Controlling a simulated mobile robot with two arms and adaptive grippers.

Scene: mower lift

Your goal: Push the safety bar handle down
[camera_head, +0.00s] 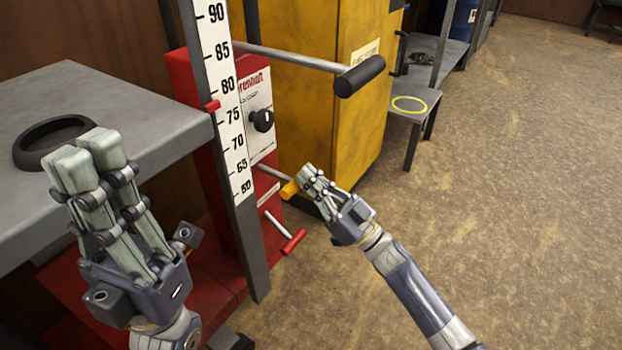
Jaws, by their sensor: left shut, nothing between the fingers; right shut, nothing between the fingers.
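The red mower lift (185,80) stands left of centre with a white height scale on its post. A long metal bar with a black handle (360,76) sticks out to the right near the 85 mark. Lower down are a short bar with a yellow handle (289,190) and a rod with a red handle (293,241). Which one is the safety bar handle is not labelled. My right gripper (310,178) is shut and empty, its fingertips beside the yellow handle; I cannot tell if they touch. My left gripper (85,150) is shut and empty, in front of the grey table.
The grey table (120,95) with a dark ring (50,140) fills the left. A yellow cabinet (300,110) stands behind the lift. A low grey bench (420,103) is behind at right. The brown floor (500,200) at right is clear.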

